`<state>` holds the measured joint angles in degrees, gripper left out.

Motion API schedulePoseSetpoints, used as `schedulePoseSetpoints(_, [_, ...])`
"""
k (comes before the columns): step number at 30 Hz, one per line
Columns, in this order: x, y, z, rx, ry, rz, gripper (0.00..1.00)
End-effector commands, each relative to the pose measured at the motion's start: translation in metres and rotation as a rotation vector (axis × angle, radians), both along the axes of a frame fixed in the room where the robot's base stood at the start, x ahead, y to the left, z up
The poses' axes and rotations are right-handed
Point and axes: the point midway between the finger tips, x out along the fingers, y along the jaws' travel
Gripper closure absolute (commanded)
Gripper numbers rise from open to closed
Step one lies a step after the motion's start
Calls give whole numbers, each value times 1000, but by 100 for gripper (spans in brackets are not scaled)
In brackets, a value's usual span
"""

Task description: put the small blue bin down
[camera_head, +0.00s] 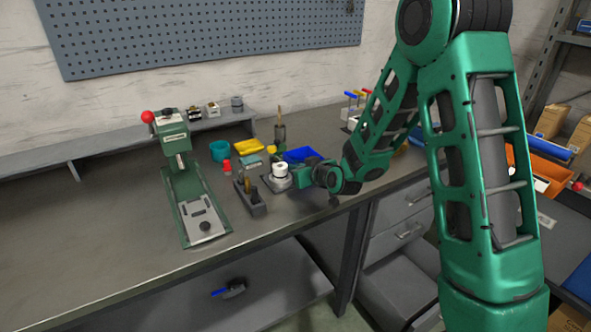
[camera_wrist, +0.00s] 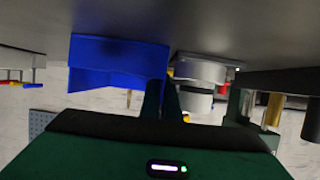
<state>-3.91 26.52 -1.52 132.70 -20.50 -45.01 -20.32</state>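In the wrist view, which is upside down, the bin (camera_wrist: 115,62) is at upper left, upright and close to the bench top. Whether its base touches the bench is unclear. My gripper's two fingers (camera_wrist: 162,100) are close together at the bin's edge, and the gripper looks shut on its wall. The fingertips are partly hidden.
A white-and-grey round device (camera_head: 279,174) stands right beside my gripper. The front left bench top is clear.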

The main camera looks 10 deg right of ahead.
Motion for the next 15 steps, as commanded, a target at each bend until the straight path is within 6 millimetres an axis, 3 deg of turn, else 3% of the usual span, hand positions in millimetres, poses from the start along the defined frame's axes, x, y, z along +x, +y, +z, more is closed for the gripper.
schedulePoseSetpoints(8, [0,0,0,1,-2,0,100])
schedulePoseSetpoints(10, [0,0,-1,0,-1,0,90])
schedulePoseSetpoints(15, [0,1,-1,1,-1,1,90])
